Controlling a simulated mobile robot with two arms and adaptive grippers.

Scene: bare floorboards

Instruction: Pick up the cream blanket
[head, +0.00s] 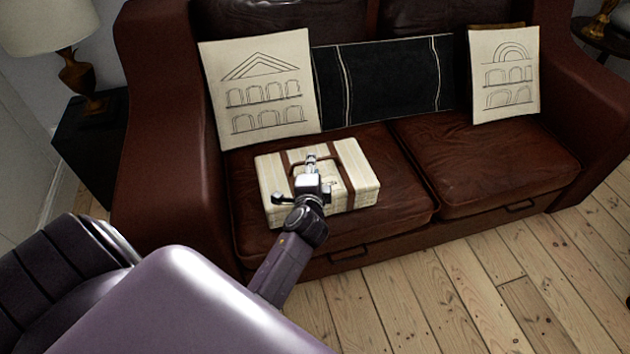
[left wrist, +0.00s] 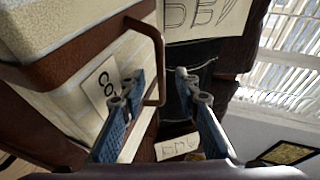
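The cream blanket (head: 355,195) is a folded, box-shaped bundle with brown straps and a brown carry handle (head: 348,160). It lies on the left seat cushion of the sofa. My left gripper (head: 310,162) is over the blanket in the head view and hides part of its top and front. In the left wrist view, the blanket (left wrist: 70,65) fills the left side, with a white lettered label. My left gripper's fingers (left wrist: 158,76) are spread apart, and the handle (left wrist: 155,45) reaches between them. I cannot tell whether either finger touches it. My right gripper is not in view.
The brown leather sofa (head: 490,165) has two cream pillows with arch drawings (head: 262,90) and a dark striped pillow (head: 385,80) along its back. A lamp (head: 72,50) stands on a dark side table at left. Bare floorboards (head: 470,280) lie clear in front.

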